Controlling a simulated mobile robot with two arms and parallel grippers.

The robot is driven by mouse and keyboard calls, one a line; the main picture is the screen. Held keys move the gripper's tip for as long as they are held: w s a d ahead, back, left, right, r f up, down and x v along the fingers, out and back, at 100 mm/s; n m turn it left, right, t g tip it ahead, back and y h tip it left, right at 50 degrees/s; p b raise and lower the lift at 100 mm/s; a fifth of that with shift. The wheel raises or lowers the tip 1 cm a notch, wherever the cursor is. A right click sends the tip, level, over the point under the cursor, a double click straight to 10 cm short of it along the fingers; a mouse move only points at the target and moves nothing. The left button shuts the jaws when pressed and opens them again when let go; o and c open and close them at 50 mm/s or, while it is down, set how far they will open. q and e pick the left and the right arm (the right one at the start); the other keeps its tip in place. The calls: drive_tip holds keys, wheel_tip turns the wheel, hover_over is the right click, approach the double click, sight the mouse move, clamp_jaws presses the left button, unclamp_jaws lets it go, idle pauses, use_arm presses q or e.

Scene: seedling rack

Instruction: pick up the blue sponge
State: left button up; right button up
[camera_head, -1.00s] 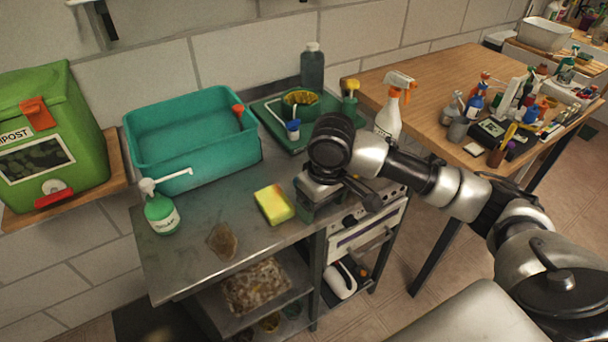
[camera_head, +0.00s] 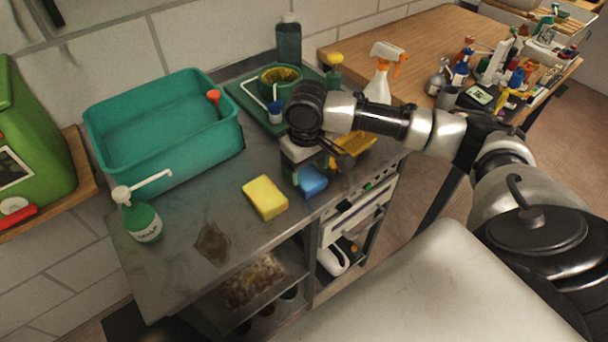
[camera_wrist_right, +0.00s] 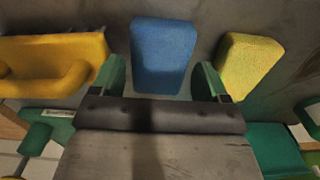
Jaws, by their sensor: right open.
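The blue sponge (camera_head: 311,181) lies on the metal bench near its front edge, partly hidden by my right gripper in the head view. In the right wrist view the blue sponge (camera_wrist_right: 163,55) shows just ahead of and between the two green fingers. My right gripper (camera_wrist_right: 160,80) is open and empty. In the head view my right gripper (camera_head: 306,166) is over the bench, right by the blue sponge; its fingertips are mostly hidden there. I cannot tell whether the fingers touch the sponge. My left gripper is not in view.
A yellow sponge (camera_head: 265,197) lies left of the blue one. A yellow handled object (camera_wrist_right: 55,60) lies on the other side. A teal basin (camera_head: 165,140), soap bottle (camera_head: 142,222), green tray (camera_head: 245,91) and spray bottle (camera_head: 379,85) stand around. A brown stain (camera_head: 212,243) marks the bench.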

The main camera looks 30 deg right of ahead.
drive_tip(key=shift+w+f, duration=0.1)
drive_tip(key=shift+f, duration=1.3)
drive_tip(key=c, duration=0.6)
drive_tip(key=shift+o, duration=0.2)
drive_tip(key=shift+r, duration=0.1)
